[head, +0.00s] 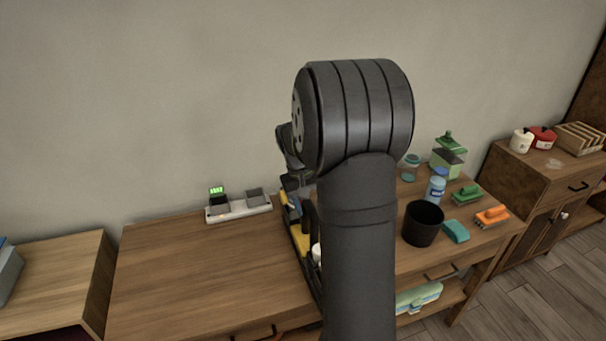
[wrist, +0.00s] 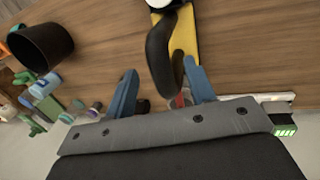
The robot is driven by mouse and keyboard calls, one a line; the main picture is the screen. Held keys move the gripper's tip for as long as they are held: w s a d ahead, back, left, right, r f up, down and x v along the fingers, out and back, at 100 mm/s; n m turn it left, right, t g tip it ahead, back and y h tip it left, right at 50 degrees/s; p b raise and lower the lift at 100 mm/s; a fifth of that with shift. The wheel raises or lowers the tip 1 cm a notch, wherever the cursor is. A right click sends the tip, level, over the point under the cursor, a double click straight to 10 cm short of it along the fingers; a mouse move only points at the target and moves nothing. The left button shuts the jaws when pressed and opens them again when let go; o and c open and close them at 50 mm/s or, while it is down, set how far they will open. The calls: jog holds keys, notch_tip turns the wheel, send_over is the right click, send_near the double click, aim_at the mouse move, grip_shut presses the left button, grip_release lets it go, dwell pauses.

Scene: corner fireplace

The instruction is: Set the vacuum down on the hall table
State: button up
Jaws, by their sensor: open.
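The vacuum, a yellow and black thing with a curved black handle, shows in the wrist view (wrist: 160,60). It appears to rest on the wooden table (head: 200,270), and in the head view (head: 301,240) my arm hides much of it. My gripper (wrist: 161,85) is open, with its blue fingers apart and the black handle end near and roughly between them. I cannot tell whether they touch. In the head view my gripper (head: 291,187) is mostly hidden behind my arm.
A charger strip (head: 240,208) with a green display stands at the back. A black cup (head: 422,223), a teal sponge (head: 456,231), brushes (head: 491,216) and a blue-capped bottle (head: 435,189) crowd the right side. The table's left part is clear. A cabinet (head: 550,180) stands farther right.

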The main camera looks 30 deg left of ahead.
notch_tip(320, 180, up, 15)
jog(key=s+a, duration=0.1)
jog(key=a, duration=0.1)
jog(key=shift+s+a, duration=0.25)
jog(key=shift+s, duration=0.15)
jog(key=shift+f, duration=0.1)
jog(key=d+f, duration=0.1)
jog(key=f, duration=0.4)
jog(key=w+d+f, duration=0.1)
jog(key=f, duration=0.5)
jog(key=w+d+f, duration=0.1)
jog(key=f, duration=0.5)
jog(key=shift+a+r, duration=0.1)
notch_tip(320, 180, up, 17)
jog(key=s+a, duration=0.2)
jog(key=a, duration=0.1)
jog(key=d+f, duration=0.1)
jog(key=f, duration=0.4)
jog(key=w+d+f, duration=0.1)
jog(key=f, duration=0.5)
jog(key=w+d+f, duration=0.1)
jog(key=f, duration=0.5)
notch_tip(320, 180, up, 8)
jog(key=shift+w+f, duration=0.1)
jog(key=w+d+r+m, duration=0.2)
jog(key=w+d+m, duration=0.1)
jog(key=d, duration=0.5)
jog(key=shift+w+d, duration=0.35)
jog(key=shift+w, duration=0.5)
